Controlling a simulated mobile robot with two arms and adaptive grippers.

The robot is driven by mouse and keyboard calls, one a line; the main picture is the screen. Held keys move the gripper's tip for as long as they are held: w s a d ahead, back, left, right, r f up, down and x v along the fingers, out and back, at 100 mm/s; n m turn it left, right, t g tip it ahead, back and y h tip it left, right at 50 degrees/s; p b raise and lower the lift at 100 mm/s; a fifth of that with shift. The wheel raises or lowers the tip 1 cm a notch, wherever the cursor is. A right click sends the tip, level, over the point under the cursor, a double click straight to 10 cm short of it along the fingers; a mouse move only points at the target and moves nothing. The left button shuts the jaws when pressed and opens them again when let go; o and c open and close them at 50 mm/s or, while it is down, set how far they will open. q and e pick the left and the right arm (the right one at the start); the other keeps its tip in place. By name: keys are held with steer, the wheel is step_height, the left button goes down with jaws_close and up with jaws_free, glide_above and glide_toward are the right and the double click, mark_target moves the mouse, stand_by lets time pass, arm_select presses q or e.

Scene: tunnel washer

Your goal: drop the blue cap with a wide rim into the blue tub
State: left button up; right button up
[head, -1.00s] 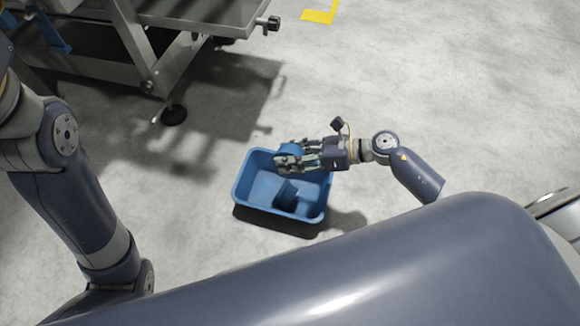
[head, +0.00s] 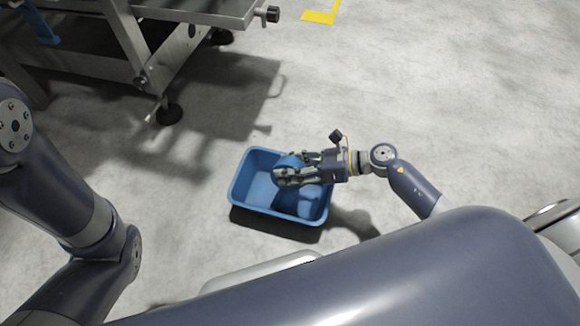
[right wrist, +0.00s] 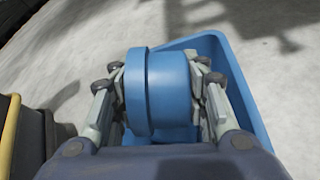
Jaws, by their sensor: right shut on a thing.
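The blue cap with a wide rim (right wrist: 160,92) is in my right gripper, its rim toward the left in the right wrist view. In the head view, part of the cap (head: 288,162) shows behind the fingers. My right gripper (head: 282,176) is shut on it, with fingers on both sides, and is over the blue tub. The blue tub (head: 240,192) stands on the floor; its rim also shows behind the cap in the right wrist view (right wrist: 212,42). I cannot tell the cap's exact height relative to the tub's rim. My left gripper is out of view.
A grey metal frame table (head: 190,10) with a foot (head: 169,114) on the floor stands at the upper left. A yellow floor marking (head: 321,14) is at the top. The floor right of the tub is clear.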

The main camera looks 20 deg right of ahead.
steer(key=o, duration=1.3)
steer(key=shift+o, duration=0.2)
steer(key=v, duration=1.2)
steer(key=shift+r, duration=0.1)
